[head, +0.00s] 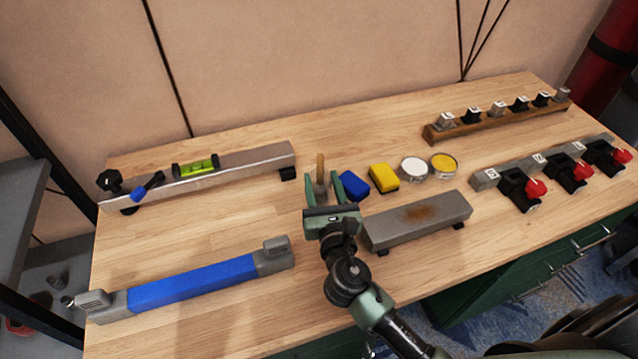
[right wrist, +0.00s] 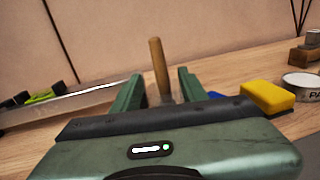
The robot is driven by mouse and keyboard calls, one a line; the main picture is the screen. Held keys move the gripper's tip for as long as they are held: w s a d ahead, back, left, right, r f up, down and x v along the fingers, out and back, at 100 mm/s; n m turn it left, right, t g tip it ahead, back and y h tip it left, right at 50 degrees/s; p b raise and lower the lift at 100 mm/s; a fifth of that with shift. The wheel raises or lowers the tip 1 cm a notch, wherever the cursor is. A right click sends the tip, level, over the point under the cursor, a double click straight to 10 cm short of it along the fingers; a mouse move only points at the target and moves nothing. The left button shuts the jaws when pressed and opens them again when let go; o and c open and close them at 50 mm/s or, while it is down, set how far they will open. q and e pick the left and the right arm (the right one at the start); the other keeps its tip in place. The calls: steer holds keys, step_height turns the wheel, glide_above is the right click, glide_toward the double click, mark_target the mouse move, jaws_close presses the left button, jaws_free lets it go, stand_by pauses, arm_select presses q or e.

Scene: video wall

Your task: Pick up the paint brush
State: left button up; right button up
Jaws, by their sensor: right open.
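An upright wooden handle (head: 320,168), apparently the paint brush's, stands on the workbench just beyond my right gripper (head: 322,188). Its lower part is grey and partly hidden by the gripper. In the right wrist view the handle (right wrist: 159,68) rises between the two green fingers of the right gripper (right wrist: 160,88). The fingers are apart, one on each side of it, and no contact shows. Whether the handle is fully between the fingertips or a little beyond them, I cannot tell. My left gripper is not in view.
A blue block (head: 353,186), a yellow sponge-like block (head: 384,178) and two round tins (head: 414,169) sit right of the handle. A grey stained block (head: 420,219) lies close to the right gripper. A blue-wrapped bar (head: 193,283) lies front left. Bare wood (head: 240,220) is clear left of the handle.

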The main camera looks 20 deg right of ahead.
steer(key=shift+w+d+r, duration=0.1)
steer(key=shift+w+r, duration=0.2)
steer(key=shift+w, duration=0.55)
steer(key=w, duration=0.3)
steer(key=w+p, duration=0.1)
steer(key=shift+w+d+f, duration=0.15)
steer(key=shift+w+d, duration=0.25)
jaws_close()
